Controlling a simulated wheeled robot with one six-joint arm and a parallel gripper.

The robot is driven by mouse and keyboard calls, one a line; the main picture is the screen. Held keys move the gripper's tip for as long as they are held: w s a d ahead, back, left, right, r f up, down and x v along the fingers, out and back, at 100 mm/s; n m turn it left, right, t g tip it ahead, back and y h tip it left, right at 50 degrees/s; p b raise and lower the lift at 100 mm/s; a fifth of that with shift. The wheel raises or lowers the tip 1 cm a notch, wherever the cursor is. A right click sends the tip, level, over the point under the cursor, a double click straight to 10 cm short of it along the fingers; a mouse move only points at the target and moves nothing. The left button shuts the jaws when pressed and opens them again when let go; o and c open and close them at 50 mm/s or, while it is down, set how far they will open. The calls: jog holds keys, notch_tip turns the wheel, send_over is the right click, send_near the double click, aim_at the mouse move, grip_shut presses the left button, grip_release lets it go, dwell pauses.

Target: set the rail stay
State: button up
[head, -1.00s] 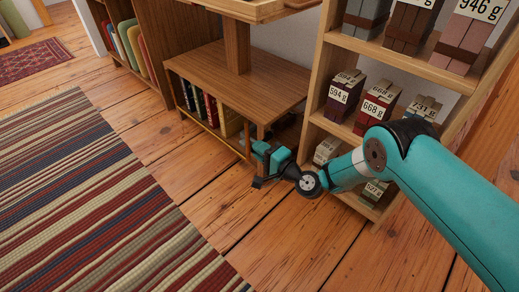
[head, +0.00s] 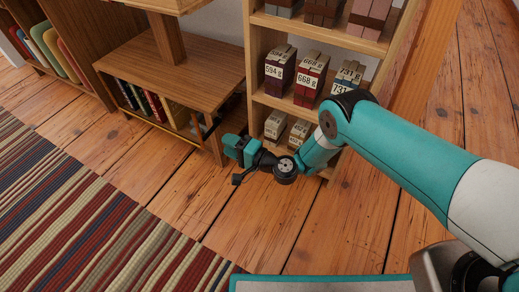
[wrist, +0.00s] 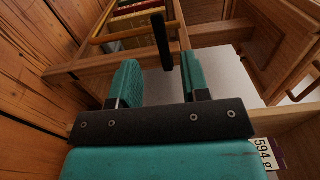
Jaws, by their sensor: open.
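My gripper (head: 230,143) is open and low, close to the front right corner of the low wooden bookcase. In the wrist view its two teal fingers (wrist: 157,72) stand apart with nothing held between them. A thin yellow-orange rail (wrist: 112,36) crosses the bookcase front; it also shows in the head view (head: 166,131). A dark upright bar (wrist: 161,42) stands at the rail's right part, ahead of the gap between the fingers. I take it for the rail stay, but cannot be sure. I cannot tell whether the fingers touch it.
Books (head: 150,104) stand behind the rail. A tall shelf (head: 257,97) with labelled weight blocks (head: 311,78) rises just right of my gripper. A striped rug (head: 80,215) covers the left floor. Bare floorboards (head: 235,225) lie clear in front.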

jog(key=p+v, duration=1)
jog(key=p, duration=0.3)
jog(key=shift+s+d+p, duration=0.15)
jog(key=shift+d+p, duration=0.15)
jog(key=shift+d, duration=0.05)
